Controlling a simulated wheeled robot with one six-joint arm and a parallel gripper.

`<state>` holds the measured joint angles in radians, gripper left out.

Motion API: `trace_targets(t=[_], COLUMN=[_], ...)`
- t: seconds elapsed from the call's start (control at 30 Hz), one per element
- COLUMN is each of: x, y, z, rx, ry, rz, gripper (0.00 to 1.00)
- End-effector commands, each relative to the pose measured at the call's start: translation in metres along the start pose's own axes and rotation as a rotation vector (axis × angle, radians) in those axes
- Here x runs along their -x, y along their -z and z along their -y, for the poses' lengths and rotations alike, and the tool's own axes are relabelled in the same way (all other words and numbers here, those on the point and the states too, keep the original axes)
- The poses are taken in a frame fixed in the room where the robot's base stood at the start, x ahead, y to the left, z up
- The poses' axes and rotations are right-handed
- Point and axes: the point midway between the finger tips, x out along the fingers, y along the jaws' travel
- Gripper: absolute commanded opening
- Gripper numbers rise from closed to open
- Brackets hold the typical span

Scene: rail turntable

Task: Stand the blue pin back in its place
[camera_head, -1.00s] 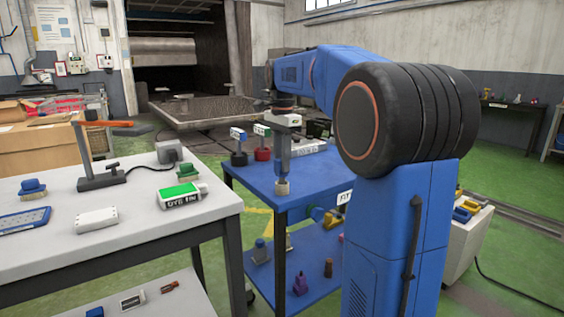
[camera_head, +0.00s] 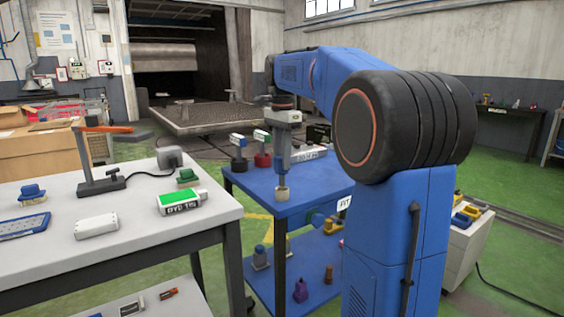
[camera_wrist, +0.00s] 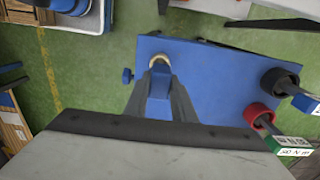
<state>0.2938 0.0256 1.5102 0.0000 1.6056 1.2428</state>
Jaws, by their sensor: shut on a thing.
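My gripper (camera_head: 283,163) is shut on the blue pin (camera_wrist: 158,88) above the blue cart top (camera_head: 310,195). The pin shows as a blue piece between the grey fingers in the wrist view. In the head view it points down, roughly upright. A small cream ring-like piece (camera_head: 282,193) is at its lower end near the cart's front edge; it also shows in the wrist view (camera_wrist: 159,61), just past the pin. I cannot tell whether the pin is inside this piece or only above it.
A black-based stand (camera_head: 239,160) and a red-based one (camera_head: 262,158) stand further back on the cart. A white workbench (camera_head: 130,235) with a green-topped box (camera_head: 181,200) is at left. Purple (camera_head: 300,290) and other small pieces lie on the cart's lower shelf.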

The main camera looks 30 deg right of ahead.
Motion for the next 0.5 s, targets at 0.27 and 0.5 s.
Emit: trace_targets(t=[0.27,0.5], x=[0.01,0.019], y=[0.0,0.0], z=[0.0,0.0], rx=[0.0,0.0], ry=[0.001,0.0], rz=[0.0,0.0], gripper=[0.0,0.0])
